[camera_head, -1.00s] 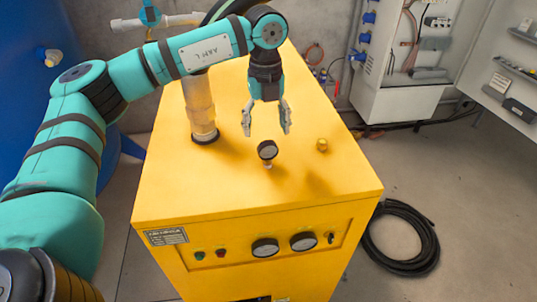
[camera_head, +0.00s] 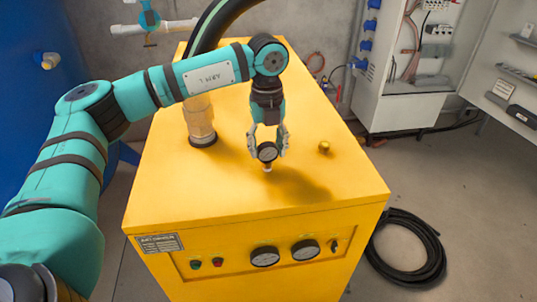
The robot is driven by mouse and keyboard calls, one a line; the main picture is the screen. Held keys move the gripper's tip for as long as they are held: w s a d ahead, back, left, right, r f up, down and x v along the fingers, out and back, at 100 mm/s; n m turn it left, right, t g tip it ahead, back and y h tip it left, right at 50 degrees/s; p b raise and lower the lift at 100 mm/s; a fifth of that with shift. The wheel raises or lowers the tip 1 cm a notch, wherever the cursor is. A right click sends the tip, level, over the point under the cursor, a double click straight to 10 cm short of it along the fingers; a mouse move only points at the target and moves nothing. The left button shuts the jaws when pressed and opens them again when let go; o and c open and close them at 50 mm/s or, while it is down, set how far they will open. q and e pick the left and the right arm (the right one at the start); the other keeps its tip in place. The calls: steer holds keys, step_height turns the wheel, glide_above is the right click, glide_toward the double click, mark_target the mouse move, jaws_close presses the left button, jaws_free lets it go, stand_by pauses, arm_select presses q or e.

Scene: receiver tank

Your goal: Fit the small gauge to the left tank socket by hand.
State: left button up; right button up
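The small gauge (camera_head: 267,152), with a dark round face and a short pale stem, stands upright on top of the yellow cabinet (camera_head: 240,195). My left gripper (camera_head: 268,153) points down around it, one finger on each side. The fingers are still parted wider than the gauge face, and a small gap shows on its right; contact on the left is unclear. The blue tank (camera_head: 35,110) is at the far left, with a pale brass-coloured fitting (camera_head: 48,60) on its side. I cannot tell whether that fitting is the left socket. My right gripper is not in view.
A small brass knob (camera_head: 324,147) stands on the cabinet top, right of the gauge. A clear upright pipe (camera_head: 200,120) rises at the cabinet's back left. A black hose coil (camera_head: 405,248) lies on the floor, and an open electrical cabinet (camera_head: 405,100) stands behind.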

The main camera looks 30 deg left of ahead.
arm_select(q)
jaws_close()
steer(key=shift+r, duration=0.1)
